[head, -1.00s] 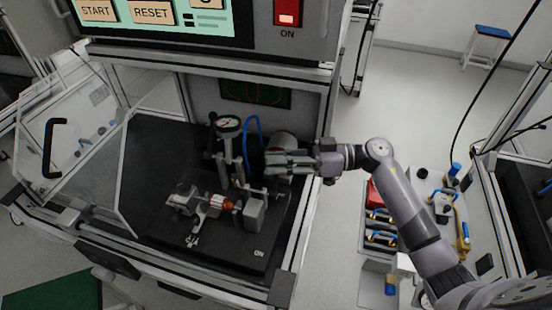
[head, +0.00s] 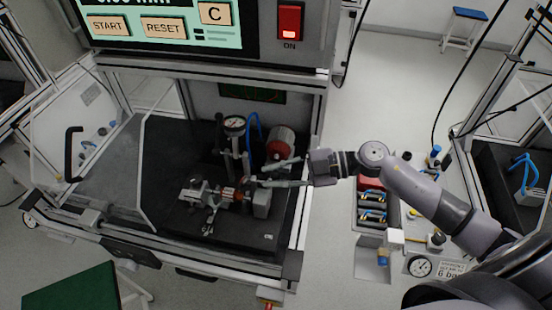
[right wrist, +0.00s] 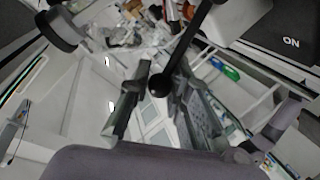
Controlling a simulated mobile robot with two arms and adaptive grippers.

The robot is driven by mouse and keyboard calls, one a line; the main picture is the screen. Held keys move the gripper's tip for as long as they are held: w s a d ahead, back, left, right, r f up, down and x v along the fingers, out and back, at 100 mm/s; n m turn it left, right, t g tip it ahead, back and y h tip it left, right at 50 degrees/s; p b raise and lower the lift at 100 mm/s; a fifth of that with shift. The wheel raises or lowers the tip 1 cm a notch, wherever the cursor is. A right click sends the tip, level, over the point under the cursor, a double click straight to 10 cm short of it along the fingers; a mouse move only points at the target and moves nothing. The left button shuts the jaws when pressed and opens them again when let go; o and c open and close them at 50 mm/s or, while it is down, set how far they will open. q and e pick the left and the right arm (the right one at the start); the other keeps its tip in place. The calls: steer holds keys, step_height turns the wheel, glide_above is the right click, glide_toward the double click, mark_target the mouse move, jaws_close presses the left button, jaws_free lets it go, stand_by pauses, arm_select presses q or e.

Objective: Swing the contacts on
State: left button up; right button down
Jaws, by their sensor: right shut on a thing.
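The test fixture's dark base plate (head: 240,235) stands inside the open machine. A copper-coloured stator (head: 231,194) sits on it between grey metal blocks. A lever with a black ball knob (right wrist: 158,86) shows in the right wrist view, its dark rod running up to the top edge. My right gripper (head: 258,181) reaches in from the right beside the stator and the right block (head: 263,203). In the right wrist view its two fingers (right wrist: 160,92) are on either side of the knob, shut on it. The contacts themselves are too small to tell apart. My left gripper is out of view.
A dial gauge (head: 234,124) on a post stands behind the stator, with a blue hose and a red-grey cylinder (head: 281,143) close to the gripper. The clear door (head: 115,165) stands open at the left. The machine's right frame post (head: 306,200) runs beneath my wrist.

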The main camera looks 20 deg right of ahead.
steer(key=shift+s+a+n, duration=0.2)
steer(key=shift+s+n, duration=0.15)
steer(key=shift+n, duration=0.05)
steer(key=shift+s+a+f+n+t+h+p, duration=0.2)
steer(key=shift+s+a+f+n+p, duration=0.15)
steer(key=shift+s+f+p, duration=0.2)
steer(key=shift+s+a+f+n+t+h+p, duration=0.25)
steer(key=shift+s+f+n+p, duration=0.15)
steer(key=shift+p, duration=0.2)
steer(key=shift+f, duration=0.1)
steer(key=c, duration=1.5)
jaws_free()
steer(key=shift+w, duration=0.1)
steer(key=shift+o, duration=0.2)
steer(key=shift+d, duration=0.1)
steer(key=v, duration=1.2)
